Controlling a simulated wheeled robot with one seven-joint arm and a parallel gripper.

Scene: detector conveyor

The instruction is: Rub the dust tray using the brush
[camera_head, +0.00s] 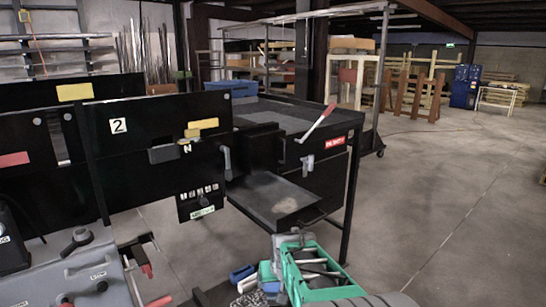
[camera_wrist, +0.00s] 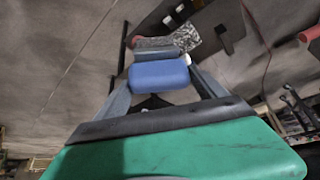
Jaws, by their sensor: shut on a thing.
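The dust tray (camera_head: 255,192) is a dark shallow drawer pulled out below the black conveyor cabinet, in the middle of the head view. A pale patch of dust (camera_head: 285,205) lies in it towards its front. My green gripper (camera_head: 265,274) is at the bottom of the head view, below and nearer than the tray, apart from it. It is shut on the brush, whose blue handle (camera_wrist: 158,75) sits between the fingers in the wrist view. The speckled grey bristles (camera_wrist: 186,38) point away from the gripper. In the head view, the bristles (camera_head: 250,298) show low down, partly cut off.
A red-handled lever (camera_head: 318,122) stands up on the cabinet (camera_head: 300,115) above the tray. A black panel marked 2 (camera_head: 150,150) is to the left. A grey machine (camera_head: 80,275) with red handles fills the lower left. The floor (camera_head: 440,200) at right is open.

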